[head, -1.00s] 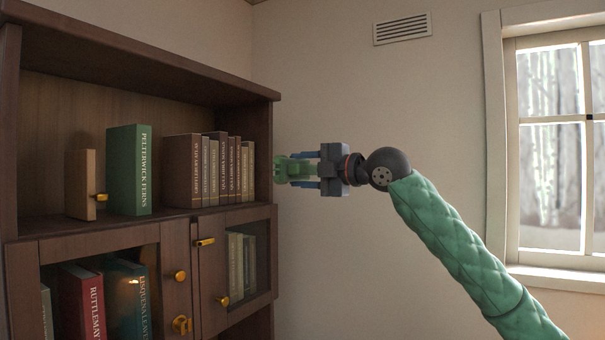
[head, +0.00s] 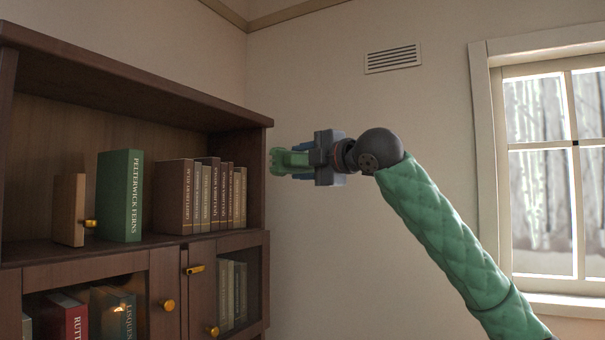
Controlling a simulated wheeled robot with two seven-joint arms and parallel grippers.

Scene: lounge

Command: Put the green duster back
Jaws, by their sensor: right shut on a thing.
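The green duster (head: 283,159) is held in my right gripper (head: 298,161), just right of the bookcase's right side panel. Only a green block-like part of it shows between and beyond the blue fingers. The rest of it is hidden by the gripper or too small to make out. My right gripper is shut on it, pointing left towards the bookcase. My left gripper is not in view.
The dark wooden bookcase (head: 128,70) fills the left. Its open shelf holds a green book (head: 122,195), a row of brown books (head: 200,197) and a wooden bookend (head: 69,209). Glazed cabinet doors with brass knobs (head: 168,305) are below. Bare wall and a window (head: 540,180) lie right.

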